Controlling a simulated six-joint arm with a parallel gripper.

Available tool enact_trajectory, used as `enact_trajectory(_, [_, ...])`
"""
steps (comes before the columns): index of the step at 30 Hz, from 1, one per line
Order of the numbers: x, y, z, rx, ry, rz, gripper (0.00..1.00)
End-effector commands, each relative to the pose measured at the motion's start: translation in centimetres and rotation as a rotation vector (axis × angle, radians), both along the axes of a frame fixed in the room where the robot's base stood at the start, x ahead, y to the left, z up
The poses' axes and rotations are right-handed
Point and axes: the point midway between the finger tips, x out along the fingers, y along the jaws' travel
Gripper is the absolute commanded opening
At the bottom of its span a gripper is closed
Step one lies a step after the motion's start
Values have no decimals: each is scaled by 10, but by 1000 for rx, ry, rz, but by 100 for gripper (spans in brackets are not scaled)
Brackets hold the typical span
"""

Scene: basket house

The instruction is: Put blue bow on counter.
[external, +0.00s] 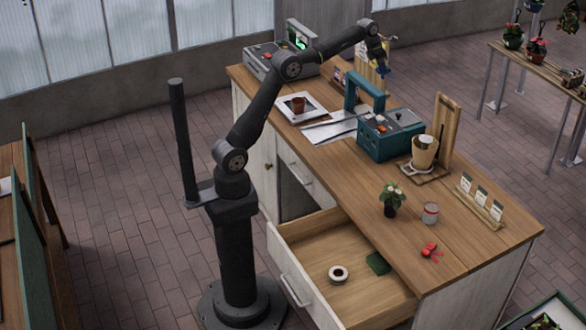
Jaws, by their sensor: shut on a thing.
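My gripper (381,62) is raised over the far part of the counter (345,172), a wooden top on white cabinets. It is shut on a small blue thing, which looks like the blue bow (384,71), and holds it in the air. The bow is small here and partly hidden by the fingers. A red bow (430,250) lies on the near part of the counter.
A teal toolbox (385,140), wooden stand with pot (424,152), potted plant (391,199), can (430,213) and card rack (480,203) stand on the counter. An open drawer (325,250) juts out, holding a white ring-like item and a green piece.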

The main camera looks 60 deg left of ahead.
Motion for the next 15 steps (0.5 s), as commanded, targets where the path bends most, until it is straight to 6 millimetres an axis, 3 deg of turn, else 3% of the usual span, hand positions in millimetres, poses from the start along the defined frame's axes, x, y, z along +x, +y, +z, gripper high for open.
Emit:
enact_trajectory(1, [-1, 33, -1, 0, 1, 48, 1])
enact_trajectory(6, [-12, 126, -1, 0, 0, 185, 1])
enact_trajectory(12, [-38, 230, -1, 0, 0, 342, 1])
enact_trajectory(15, [-54, 272, -2, 0, 0, 409, 1])
